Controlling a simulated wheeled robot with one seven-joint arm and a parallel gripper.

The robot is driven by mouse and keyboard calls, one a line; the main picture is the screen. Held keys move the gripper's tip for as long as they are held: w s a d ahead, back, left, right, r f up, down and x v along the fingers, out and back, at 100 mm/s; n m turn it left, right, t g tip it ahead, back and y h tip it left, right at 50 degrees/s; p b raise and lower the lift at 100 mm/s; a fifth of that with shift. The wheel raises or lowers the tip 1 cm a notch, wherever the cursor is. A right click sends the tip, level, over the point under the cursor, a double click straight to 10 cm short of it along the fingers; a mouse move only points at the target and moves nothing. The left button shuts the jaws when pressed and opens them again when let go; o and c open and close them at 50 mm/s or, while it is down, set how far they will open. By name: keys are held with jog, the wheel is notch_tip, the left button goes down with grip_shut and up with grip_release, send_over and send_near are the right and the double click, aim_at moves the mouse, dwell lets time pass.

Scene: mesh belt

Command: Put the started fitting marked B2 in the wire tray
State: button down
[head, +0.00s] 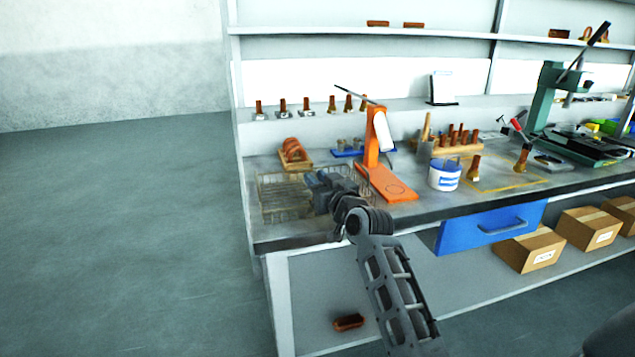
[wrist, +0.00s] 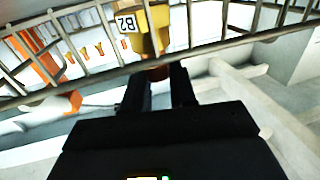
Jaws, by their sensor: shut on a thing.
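The wire tray (head: 284,192) stands at the left end of the bench in the head view. My gripper (head: 328,188) is over the right part of the tray. In the wrist view my gripper (wrist: 160,90) is shut on the dark reddish end of the brass fitting (wrist: 150,22), whose white label reads B2 upside down. A wire rail of the tray (wrist: 220,46) crosses in front of the fitting, which shows beyond it. I cannot tell whether the fitting touches the tray floor. In the head view my gripper hides the fitting.
An orange stand (head: 385,180) is close right of the tray, with a white tub (head: 445,174) beyond. A wooden holder (head: 292,156) with brown rings sits behind the tray. Several fittings stand on the ledge. Open floor lies left of the bench.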

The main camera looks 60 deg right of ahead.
jog(key=shift+f, duration=0.25)
jog(key=shift+f, duration=0.15)
jog(key=c, duration=0.9)
grip_release()
jog(key=shift+r, duration=0.2)
jog(key=shift+s+a+f, duration=0.1)
jog(key=shift+s+a, duration=0.05)
jog(key=shift+s, duration=0.05)
jog(key=b+v, duration=0.2)
jog(key=v, duration=0.9)
jog(key=shift+s+a, duration=0.2)
jog(key=shift+a, duration=0.1)
